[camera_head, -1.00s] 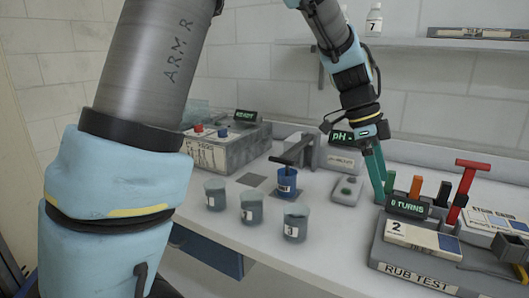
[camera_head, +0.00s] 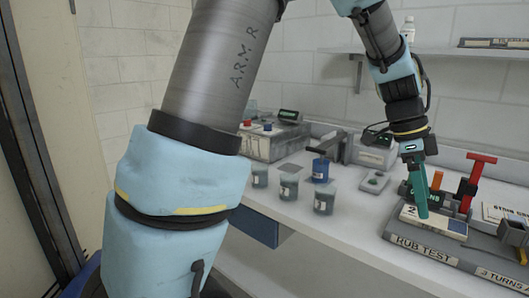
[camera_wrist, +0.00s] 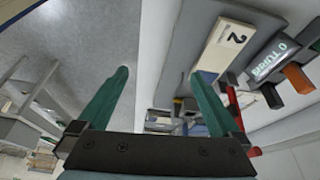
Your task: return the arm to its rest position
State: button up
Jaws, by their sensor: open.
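My arm, with light blue covers and a grey link marked "ARM R" (camera_head: 222,75), fills the left of the head view and reaches over the top to the right. My gripper (camera_head: 420,212) hangs down over the rub test station (camera_head: 425,248), by the pale block marked "2" (camera_head: 440,222). Its green fingers overlap in the head view. In the wrist view my gripper (camera_wrist: 160,76) has its two fingers wide apart with nothing between them. The block marked "2" (camera_wrist: 226,48) lies past the right finger there. Whether the fingers touch the station cannot be told.
Cups (camera_head: 289,186) of dark liquid and a blue cup (camera_head: 321,170) stand on the bench left of my gripper. A red T-handle (camera_head: 474,182) rises to the right. A shelf (camera_head: 440,52) runs along the wall. Floor (camera_wrist: 110,35) shows in the wrist view.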

jog(key=w+a+f+n+t, duration=0.1)
jog(key=w+a+n, duration=0.2)
jog(key=a, duration=0.3)
jog(key=w+a+f+n+t, duration=0.1)
jog(key=w+a+f+n, duration=0.1)
jog(key=w+a+n, duration=0.3)
jog(key=s+a+f+n+t+y, duration=0.1)
jog(key=s+a+f+n, duration=0.1)
jog(key=a+n, duration=0.5)
jog(key=s+a+f+n+t+y, duration=0.1)
jog(key=a+n, duration=0.7)
jog(key=a, duration=1.2)
notch_tip(320, 180, down, 2)
jog(key=shift+s+a+f+n+y, duration=0.1)
jog(key=shift+s+a+n+y, duration=0.2)
jog(key=shift+s+y, duration=0.25)
jog(key=shift+d, duration=0.1)
